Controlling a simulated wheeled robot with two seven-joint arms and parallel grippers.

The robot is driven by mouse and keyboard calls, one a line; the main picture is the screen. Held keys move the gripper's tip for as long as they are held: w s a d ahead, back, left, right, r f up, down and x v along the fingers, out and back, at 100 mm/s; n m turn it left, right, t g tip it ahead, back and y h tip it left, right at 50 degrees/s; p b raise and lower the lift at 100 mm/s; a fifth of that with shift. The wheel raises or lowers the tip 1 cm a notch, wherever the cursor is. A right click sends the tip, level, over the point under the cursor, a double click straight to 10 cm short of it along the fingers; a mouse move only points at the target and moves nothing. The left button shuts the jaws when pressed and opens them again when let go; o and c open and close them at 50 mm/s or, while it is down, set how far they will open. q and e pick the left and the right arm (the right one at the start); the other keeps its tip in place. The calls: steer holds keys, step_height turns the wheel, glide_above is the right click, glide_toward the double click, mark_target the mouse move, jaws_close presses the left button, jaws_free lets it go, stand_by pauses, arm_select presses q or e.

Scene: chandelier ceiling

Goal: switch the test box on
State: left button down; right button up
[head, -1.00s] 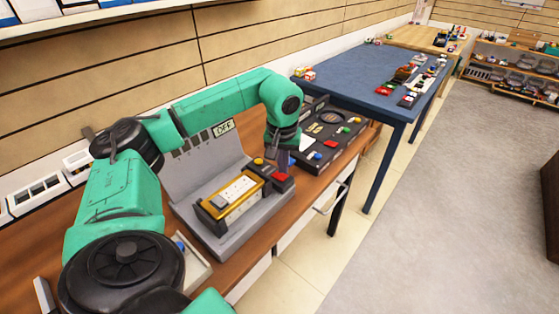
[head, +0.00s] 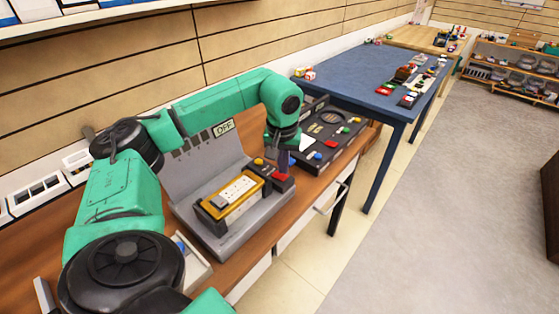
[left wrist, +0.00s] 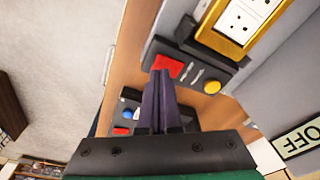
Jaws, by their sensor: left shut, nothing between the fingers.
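The grey test box (head: 228,236) stands on the wooden bench. Its upright panel carries a small display (head: 223,128) reading OFF, which also shows in the left wrist view (left wrist: 298,138). A yellow-framed socket block (head: 234,195) sits on its base. At its right end a dark block holds a red button (head: 279,177) and a yellow button (head: 258,161). My left gripper (head: 285,172) is shut and empty, pointing down at the red button. In the left wrist view its tips (left wrist: 160,74) overlap the edge of the red button (left wrist: 172,66); I cannot tell whether they touch. My right gripper is out of view.
A dark control panel (head: 336,157) with several coloured buttons lies just beyond the test box. A blue table (head: 340,72) with small items stands farther back. A drawer handle (head: 331,199) juts from the bench front. The floor at right is clear.

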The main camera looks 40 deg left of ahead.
mark_target(283, 178)
arm_select(q)
steer(key=shift+f+b, duration=0.55)
steer(key=shift+f, duration=0.35)
stand_by(0.8)
step_height(283, 178, up, 7)
steer(key=p, duration=0.6)
steer(key=shift+r+p, duration=0.15)
steer(key=shift+p, duration=0.15)
steer(key=shift+d+f, duration=0.1)
steer(key=shift+f, duration=0.1)
